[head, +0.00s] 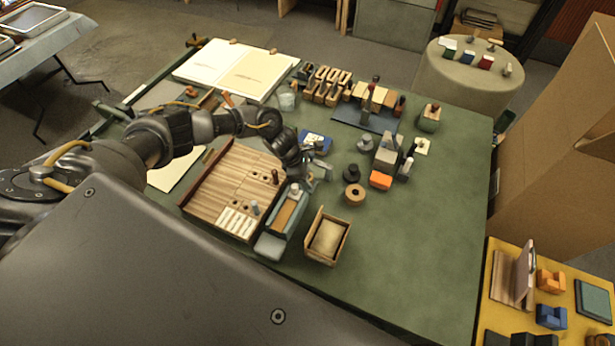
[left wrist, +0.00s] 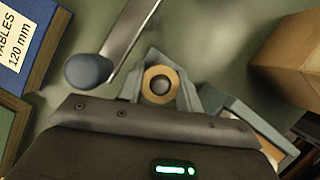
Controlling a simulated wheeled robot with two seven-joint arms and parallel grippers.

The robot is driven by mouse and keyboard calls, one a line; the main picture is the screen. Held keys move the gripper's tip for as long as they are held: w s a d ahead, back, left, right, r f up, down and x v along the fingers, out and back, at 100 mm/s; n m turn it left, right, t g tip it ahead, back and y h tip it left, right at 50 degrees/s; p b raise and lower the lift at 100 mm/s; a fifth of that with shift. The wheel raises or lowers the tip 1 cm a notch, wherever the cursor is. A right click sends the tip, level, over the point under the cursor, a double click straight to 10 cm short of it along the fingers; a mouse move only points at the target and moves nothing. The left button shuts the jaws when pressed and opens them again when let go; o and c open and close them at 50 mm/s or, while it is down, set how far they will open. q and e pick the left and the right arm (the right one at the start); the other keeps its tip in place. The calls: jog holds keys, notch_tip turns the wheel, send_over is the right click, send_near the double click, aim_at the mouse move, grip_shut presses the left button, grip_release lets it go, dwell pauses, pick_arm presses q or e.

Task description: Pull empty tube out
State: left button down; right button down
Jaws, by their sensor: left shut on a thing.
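My left gripper (head: 312,174) is low over the table, just right of the wooden tray and above the far end of a blue-grey holder (head: 272,243). In the left wrist view, its blue-grey fingers (left wrist: 160,88) are shut on a round tube (left wrist: 151,74), seen end-on as a tan ring with a dark grey round centre. In the head view the gripper and arm hide the held tube, and I cannot tell how far out it stands. The wooden tray (head: 199,178) has holes with a few short pegs. My right gripper is not in view.
An open wooden box (head: 340,244) stands right of the holder. A blue box (head: 317,138) lies beyond the gripper and shows in the left wrist view (left wrist: 35,35). Dark round pieces (head: 352,171) and an orange block (head: 380,180) stand to the right.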

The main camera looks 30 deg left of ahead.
pick_arm(q)
jog(key=shift+r, duration=0.1)
jog(key=shift+r, duration=0.3)
jog(key=shift+r, duration=0.1)
dwell(0.5)
jog(key=shift+r+p, duration=0.6)
jog(key=shift+r, duration=0.25)
jog(key=shift+r+p, duration=0.7)
jog(key=shift+r, duration=0.4)
jog(key=shift+r+p, duration=0.5)
jog(key=shift+r, duration=0.35)
jog(key=shift+r, duration=0.1)
